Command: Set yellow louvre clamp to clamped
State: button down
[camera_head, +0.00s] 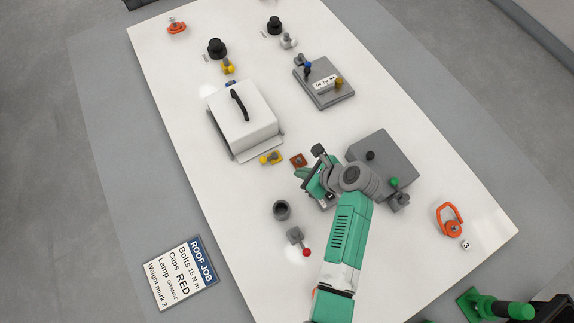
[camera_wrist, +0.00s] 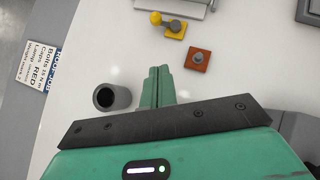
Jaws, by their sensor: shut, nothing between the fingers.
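A yellow clamp (camera_head: 270,158) sits on the white board by the lower edge of the white box. In the wrist view it is a yellow plate with a ball-ended lever (camera_wrist: 172,24) and a grey stud, beyond my fingertips. A second yellow piece (camera_head: 228,67) stands beyond the box, below a black knob. No label shows which one is the louvre clamp, and I cannot tell the lever's setting. My gripper (camera_head: 304,174) is shut and empty, apart from the nearer clamp. Its green fingers (camera_wrist: 158,72) lie together in the wrist view.
A brown square plate with a stud (camera_head: 298,160) lies close to my gripper. A grey cup (camera_head: 281,210) and a red-knobbed lever (camera_head: 306,252) stand nearby. The white box with a black handle (camera_head: 243,118) rises behind the clamp. A grey box (camera_head: 382,165) is at the right.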

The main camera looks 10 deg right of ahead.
aim_at(269, 157)
jog(key=b+x, duration=0.4)
jog(key=x, duration=0.5)
jog(key=shift+f, duration=0.3)
jog(key=shift+w+a+r+b, duration=0.1)
jog(key=shift+w+a+b, duration=0.5)
jog(key=shift+w+a, duration=0.4)
jog(key=shift+w+a+r, duration=0.1)
jog(key=shift+w+a, duration=0.2)
jog(key=shift+a, duration=0.2)
jog(key=shift+a+r+p, duration=0.15)
jog(key=shift+r+p, duration=0.05)
jog(key=shift+p, duration=0.3)
